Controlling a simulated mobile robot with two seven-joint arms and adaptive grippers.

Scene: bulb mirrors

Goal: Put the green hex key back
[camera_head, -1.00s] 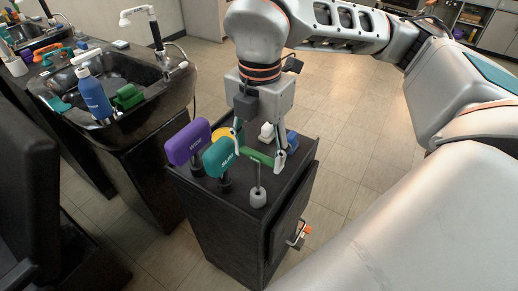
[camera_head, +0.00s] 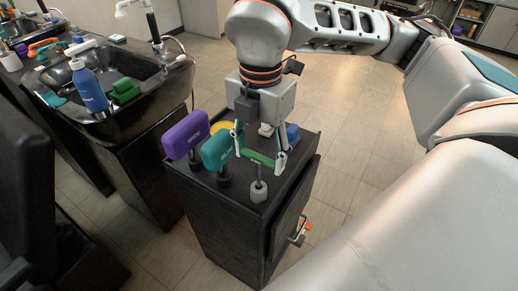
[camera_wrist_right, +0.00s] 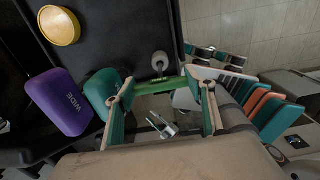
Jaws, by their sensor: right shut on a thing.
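The green hex key (camera_head: 262,159) has a bar handle and a thin shaft pointing down. My right gripper (camera_head: 259,151) is shut on the bar, with a finger at each end; the bar also shows in the right wrist view (camera_wrist_right: 158,84). Below it a small grey-white round holder (camera_head: 259,192) stands on the black cabinet top. In the right wrist view the holder (camera_wrist_right: 160,62) is just beyond the bar. The shaft lines up with the holder in the head view; whether its tip is inside, I cannot tell. My left gripper is out of view.
A teal SLIM block (camera_head: 222,149) and a purple WIDE block (camera_head: 186,134) stand close left of the gripper. A yellow round piece (camera_wrist_right: 59,25) and a blue item (camera_head: 292,134) are also on the cabinet (camera_head: 215,215). A sink with a blue bottle (camera_head: 88,87) is at left.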

